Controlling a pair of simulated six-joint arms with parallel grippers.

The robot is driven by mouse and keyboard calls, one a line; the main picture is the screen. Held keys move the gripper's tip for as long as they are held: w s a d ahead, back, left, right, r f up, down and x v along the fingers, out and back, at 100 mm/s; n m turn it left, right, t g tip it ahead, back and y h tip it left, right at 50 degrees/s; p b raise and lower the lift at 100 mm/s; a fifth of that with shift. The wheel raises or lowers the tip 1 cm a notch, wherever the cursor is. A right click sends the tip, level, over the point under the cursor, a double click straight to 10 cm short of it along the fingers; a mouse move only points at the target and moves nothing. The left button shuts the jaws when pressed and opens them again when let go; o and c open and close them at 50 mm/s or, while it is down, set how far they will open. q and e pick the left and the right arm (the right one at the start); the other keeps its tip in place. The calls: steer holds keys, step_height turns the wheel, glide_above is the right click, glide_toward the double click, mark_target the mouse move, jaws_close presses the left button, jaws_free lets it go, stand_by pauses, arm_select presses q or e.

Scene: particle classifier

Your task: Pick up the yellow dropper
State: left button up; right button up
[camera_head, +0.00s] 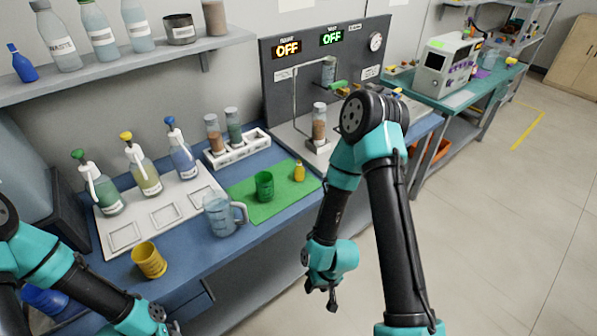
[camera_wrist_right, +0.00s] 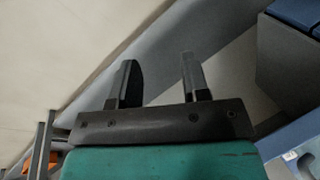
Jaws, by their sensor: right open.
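The dropper does not show in that view. My left arm is at the bottom left; its gripper is at the picture's edge, and its fingers are not clear.
A clear beaker (camera_head: 221,215), a yellow cup (camera_head: 149,260) and a tray with several spray bottles (camera_head: 145,170) are farther left. A white rack (camera_head: 238,150) and a grey panel (camera_head: 283,95) stand behind.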

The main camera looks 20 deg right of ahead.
steer(key=o, duration=0.5)
steer(key=shift+o, duration=0.2)
steer(key=shift+d, duration=0.1)
